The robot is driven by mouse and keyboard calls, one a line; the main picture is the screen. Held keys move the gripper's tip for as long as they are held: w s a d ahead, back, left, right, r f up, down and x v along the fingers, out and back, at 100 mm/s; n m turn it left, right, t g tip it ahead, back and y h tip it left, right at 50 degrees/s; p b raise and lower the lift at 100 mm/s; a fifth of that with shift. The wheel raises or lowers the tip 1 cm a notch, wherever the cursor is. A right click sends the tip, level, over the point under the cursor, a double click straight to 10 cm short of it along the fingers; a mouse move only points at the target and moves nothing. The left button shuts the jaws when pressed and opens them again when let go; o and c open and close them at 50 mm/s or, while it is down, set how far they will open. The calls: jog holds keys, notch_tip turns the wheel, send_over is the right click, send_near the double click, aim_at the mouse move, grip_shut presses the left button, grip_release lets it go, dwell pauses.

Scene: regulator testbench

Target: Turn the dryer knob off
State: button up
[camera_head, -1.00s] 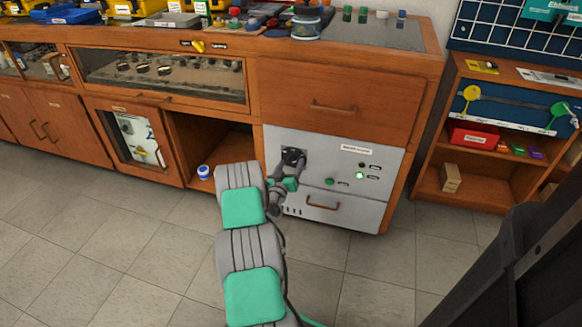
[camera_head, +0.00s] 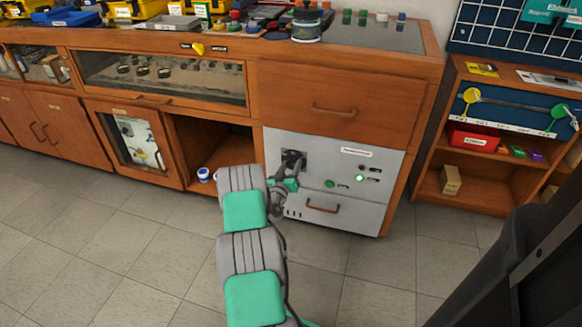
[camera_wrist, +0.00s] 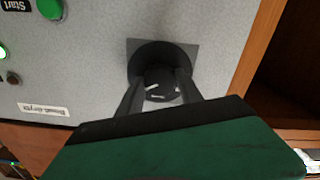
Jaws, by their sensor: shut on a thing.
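The dryer (camera_head: 352,205) is a grey panel set into the wooden bench. Its black round knob (camera_wrist: 160,84) sits on a dark square plate at the panel's upper left. The knob has white marks on its face. My gripper (camera_wrist: 160,90) is shut on the knob, one finger on each side, in the wrist view. In the head view my gripper (camera_head: 287,172) reaches the panel and partly hides the knob. The knob's exact setting is hard to read. A green light (camera_head: 359,178) glows on the panel.
A green Start button (camera_head: 330,183) and a dark lamp (camera_head: 361,167) are on the same panel. A drawer handle (camera_head: 322,205) is below. An open cubby (camera_head: 208,145) lies to the left, a wooden shelf (camera_head: 480,192) to the right. The tiled floor in front is clear.

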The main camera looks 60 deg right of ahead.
jog(key=shift+c, duration=0.9)
jog(key=shift+f+n, duration=0.1)
jog(key=shift+n, duration=0.3)
jog(key=n+b, duration=0.1)
jog(key=n, duration=0.3)
jog(key=shift+n+b, duration=0.3)
jog(key=shift+b, duration=0.1)
jog(key=n, duration=0.6)
jog(key=shift+b, duration=0.3)
jog(key=n, duration=0.6)
jog(key=shift+n, duration=0.3)
jog(key=n, duration=0.5)
jog(key=shift+n+p, duration=0.35)
jog(key=shift+n, duration=0.05)
jog(key=o, duration=1.4)
